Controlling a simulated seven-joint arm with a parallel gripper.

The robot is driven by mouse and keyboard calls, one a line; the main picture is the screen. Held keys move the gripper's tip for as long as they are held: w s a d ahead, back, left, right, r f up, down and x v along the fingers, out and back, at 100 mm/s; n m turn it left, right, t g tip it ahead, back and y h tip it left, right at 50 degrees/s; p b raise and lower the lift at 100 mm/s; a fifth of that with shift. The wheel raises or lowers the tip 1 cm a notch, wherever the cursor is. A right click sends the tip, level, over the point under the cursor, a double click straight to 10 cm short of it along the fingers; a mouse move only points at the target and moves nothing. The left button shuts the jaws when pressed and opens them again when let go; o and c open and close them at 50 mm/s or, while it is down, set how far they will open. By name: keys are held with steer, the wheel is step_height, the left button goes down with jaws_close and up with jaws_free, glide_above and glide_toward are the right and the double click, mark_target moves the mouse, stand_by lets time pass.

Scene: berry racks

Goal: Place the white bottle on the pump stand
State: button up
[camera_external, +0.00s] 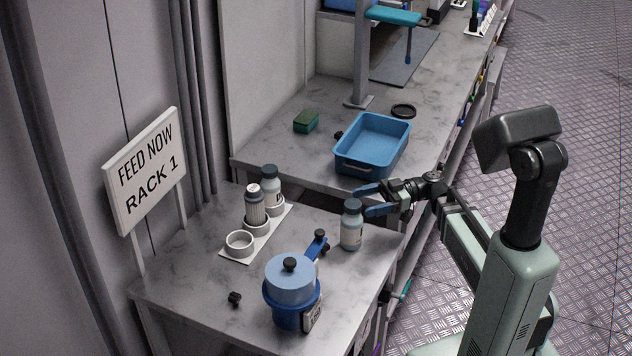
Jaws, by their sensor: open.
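A white bottle (350,232) with a dark cap stands upright near the right edge of the front table. My gripper (368,200) is open, with its blue fingertips close to the right of the bottle's cap; I cannot tell whether they touch it. No part is labelled as a pump stand. A white base plate (238,252) carries an empty ring holder (240,243) at its front end. Two more bottles stand in holders behind it: a grey ribbed one (255,206) and a pale, dark-capped one (271,186).
A blue pot (287,314) with a pale blue lid (290,280) stands at the front, beside a blue clamp-like part (317,244). A small black knob (235,298) lies front left. A blue tray (372,144) and green block (306,121) sit on the table behind.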

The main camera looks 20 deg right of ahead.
mark_target(353, 208)
steer(key=a, duration=0.4)
steer(key=shift+s+f, duration=0.3)
steer(key=shift+f, duration=0.05)
steer(key=shift+a, duration=0.55)
steer(key=shift+c, duration=0.3)
jaws_close()
